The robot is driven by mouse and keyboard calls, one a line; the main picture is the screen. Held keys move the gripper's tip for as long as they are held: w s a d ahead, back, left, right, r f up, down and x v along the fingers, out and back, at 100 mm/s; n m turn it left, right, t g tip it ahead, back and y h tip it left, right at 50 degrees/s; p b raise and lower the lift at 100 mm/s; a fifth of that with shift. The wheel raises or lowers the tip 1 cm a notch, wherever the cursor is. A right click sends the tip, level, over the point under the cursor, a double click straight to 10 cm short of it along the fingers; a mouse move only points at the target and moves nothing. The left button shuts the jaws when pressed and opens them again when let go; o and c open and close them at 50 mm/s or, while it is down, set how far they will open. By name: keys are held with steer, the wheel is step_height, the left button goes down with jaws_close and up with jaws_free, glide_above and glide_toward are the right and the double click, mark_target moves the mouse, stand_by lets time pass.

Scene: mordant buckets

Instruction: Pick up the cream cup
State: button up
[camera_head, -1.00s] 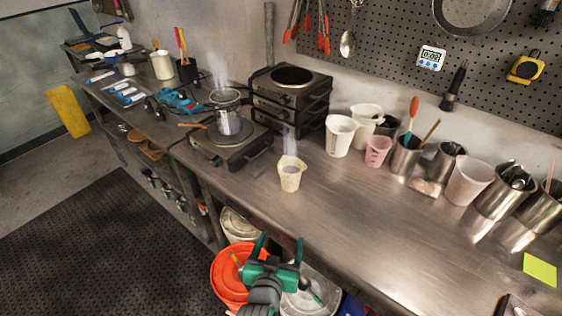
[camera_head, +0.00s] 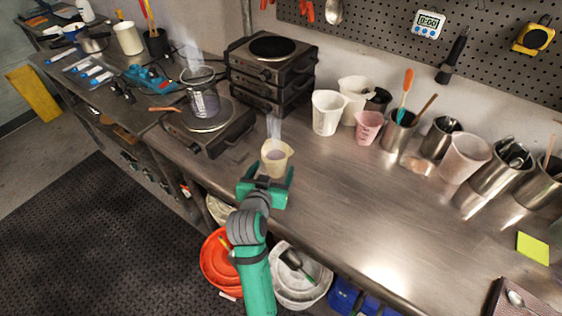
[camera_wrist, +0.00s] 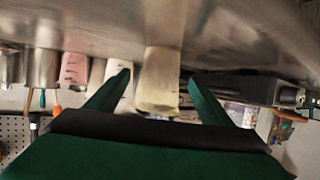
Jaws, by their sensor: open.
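The cream cup (camera_head: 275,157) stands upright on the steel bench near its front edge, with steam rising above it. It holds a greyish liquid. My green gripper (camera_head: 266,179) is just in front of the cup, on the near side, and partly hides its lower part. In the wrist view the cup (camera_wrist: 158,82) appears upside down, between and beyond the two open fingers of my gripper (camera_wrist: 155,78). The fingers look apart from the cup, though the exact gap is hard to tell.
A hot plate (camera_head: 208,128) with a steaming pot (camera_head: 202,97) stands left of the cup. Stacked burners (camera_head: 270,70) are behind. White cups (camera_head: 327,112), a pink cup (camera_head: 368,127) and metal tool pots (camera_head: 398,131) line the back right. The bench right of the cup is clear.

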mark_target(278, 158)
steer(key=x, duration=0.4)
steer(key=shift+w+d, duration=0.1)
steer(key=shift+w, duration=0.3)
steer(key=c, duration=1.3)
steer(key=shift+r, duration=0.1)
